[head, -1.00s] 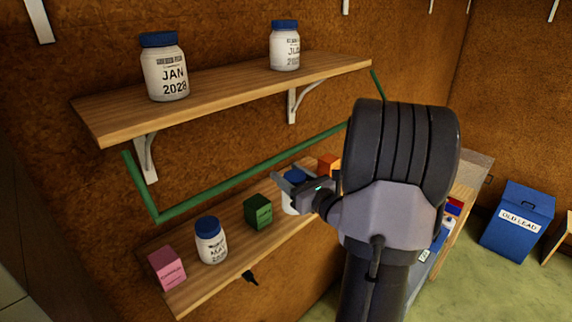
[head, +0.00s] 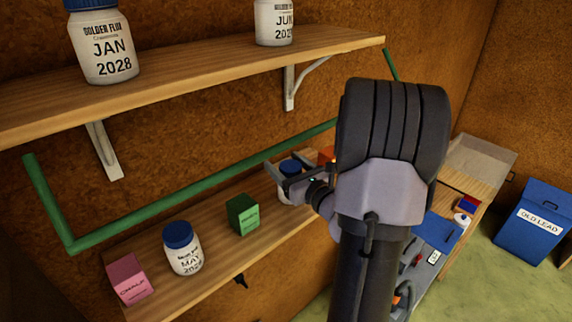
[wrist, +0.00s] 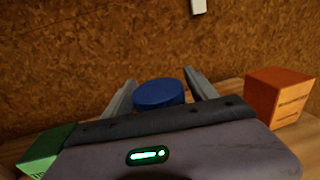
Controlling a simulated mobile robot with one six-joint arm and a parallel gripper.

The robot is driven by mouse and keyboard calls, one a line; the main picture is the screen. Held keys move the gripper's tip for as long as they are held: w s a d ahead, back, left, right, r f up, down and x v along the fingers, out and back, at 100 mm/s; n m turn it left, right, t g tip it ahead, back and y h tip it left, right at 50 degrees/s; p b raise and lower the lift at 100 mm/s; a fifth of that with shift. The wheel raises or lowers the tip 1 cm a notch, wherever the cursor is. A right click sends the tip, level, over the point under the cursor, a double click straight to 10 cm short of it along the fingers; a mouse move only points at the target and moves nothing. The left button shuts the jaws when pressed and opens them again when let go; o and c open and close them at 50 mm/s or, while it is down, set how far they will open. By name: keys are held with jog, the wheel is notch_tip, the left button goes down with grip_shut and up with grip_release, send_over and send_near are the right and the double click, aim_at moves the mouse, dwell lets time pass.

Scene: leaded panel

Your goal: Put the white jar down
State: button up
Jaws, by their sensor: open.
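The white jar (head: 286,192) with a blue lid stands upright on the lower wooden shelf (head: 215,253), its body partly hidden by my gripper. My gripper (head: 284,172) is open, with its two fingers on either side of the jar at lid height. In the wrist view the blue lid (wrist: 160,95) shows between the spread fingers, with a gap on each side; the jar's body is hidden there by my gripper.
A green box (head: 243,215), a white MAY jar (head: 183,252) and a pink box (head: 130,279) stand left along the lower shelf. An orange box (wrist: 280,97) is close on the right. A green rail (head: 180,200) runs in front. The upper shelf (head: 200,85) holds two jars.

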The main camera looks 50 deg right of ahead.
jog(key=shift+s+d, duration=0.1)
jog(key=shift+d, duration=0.1)
jog(key=shift+a+r, duration=0.15)
jog(key=shift+s, duration=0.2)
jog(key=b+v, duration=0.1)
jog(key=v, duration=1)
jog(key=shift+s+b, duration=0.25)
jog(key=shift+b, duration=0.1)
jog(key=shift+a, duration=0.1)
